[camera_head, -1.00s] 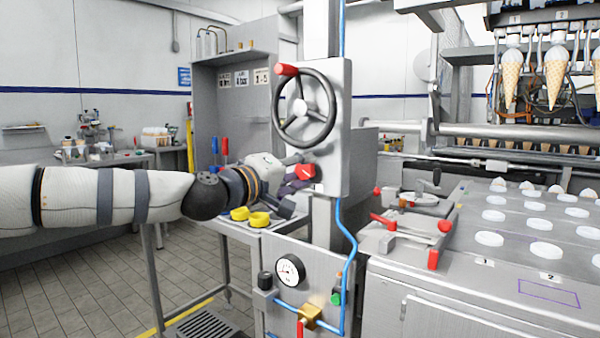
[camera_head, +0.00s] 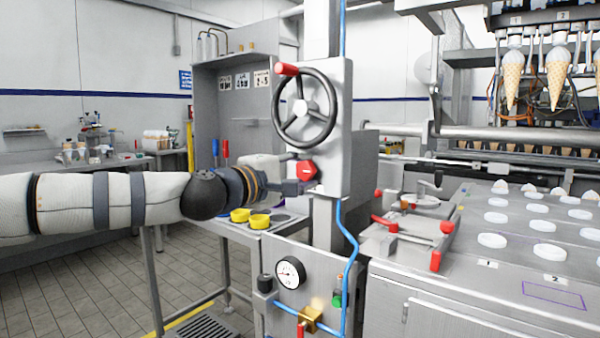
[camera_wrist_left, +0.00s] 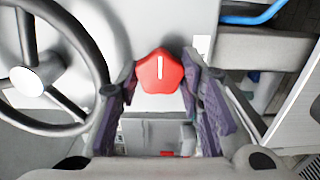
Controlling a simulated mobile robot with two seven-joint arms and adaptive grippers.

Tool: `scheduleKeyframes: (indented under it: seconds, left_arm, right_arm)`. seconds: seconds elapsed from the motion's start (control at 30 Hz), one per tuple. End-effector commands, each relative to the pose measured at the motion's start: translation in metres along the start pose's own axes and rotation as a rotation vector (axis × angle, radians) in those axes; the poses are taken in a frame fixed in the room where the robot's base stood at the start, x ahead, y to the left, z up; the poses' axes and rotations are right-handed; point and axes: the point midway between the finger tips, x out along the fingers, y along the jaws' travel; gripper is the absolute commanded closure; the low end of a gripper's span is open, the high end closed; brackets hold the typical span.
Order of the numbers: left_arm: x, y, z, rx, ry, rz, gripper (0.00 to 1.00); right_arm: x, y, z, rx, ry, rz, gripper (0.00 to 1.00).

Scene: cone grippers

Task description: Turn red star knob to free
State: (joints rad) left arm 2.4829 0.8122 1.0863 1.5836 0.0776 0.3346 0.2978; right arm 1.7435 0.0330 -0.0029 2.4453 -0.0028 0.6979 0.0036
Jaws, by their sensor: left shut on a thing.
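The red star knob (camera_head: 306,170) sits on the grey metal plate (camera_head: 333,150) below the handwheel. It also shows in the left wrist view (camera_wrist_left: 160,76), with a white mark running up and down in that picture. My left gripper (camera_head: 301,181) reaches in from the left and is shut on the knob. In the left wrist view the purple-padded fingers of my left gripper (camera_wrist_left: 160,80) stand on either side of the knob. In the head view the fingers hide little of the knob's face. My right gripper is not in view.
The handwheel (camera_head: 304,108) with a red handle stands just above the knob. A pressure gauge (camera_head: 290,273) and blue hose (camera_head: 349,238) are below. Yellow cups (camera_head: 259,221) stand on a table behind my arm. A machine top with red-handled clamps (camera_head: 437,260) lies to the right.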

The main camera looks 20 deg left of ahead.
Motion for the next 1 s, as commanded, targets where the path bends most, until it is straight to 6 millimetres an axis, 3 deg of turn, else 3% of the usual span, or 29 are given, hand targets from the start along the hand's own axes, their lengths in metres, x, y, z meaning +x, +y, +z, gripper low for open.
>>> scheduleKeyframes:
  seconds: [0.37,0.4,0.47,0.77,0.87,1.0]
  left_arm:
    - [0.0,-0.002,0.002,-0.004,-0.005,-0.005,0.94]
    - [0.0,-0.002,0.002,-0.004,-0.005,-0.005,0.57]
    - [0.0,-0.002,0.002,-0.003,-0.004,-0.004,0.46]
    - [-0.002,0.0,0.0,-0.002,-0.002,-0.001,0.46]
    - [-0.016,0.001,0.0,-0.003,-0.002,0.0,0.46]
    - [-0.054,0.001,-0.001,-0.003,-0.001,0.002,0.46]
  right_arm:
    - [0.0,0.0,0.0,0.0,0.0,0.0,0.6]
    - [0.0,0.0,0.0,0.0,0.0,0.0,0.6]
    - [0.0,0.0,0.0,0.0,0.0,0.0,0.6]
    - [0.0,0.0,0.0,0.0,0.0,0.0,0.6]
    - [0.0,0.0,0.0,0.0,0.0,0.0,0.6]
    - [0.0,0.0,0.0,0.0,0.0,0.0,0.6]
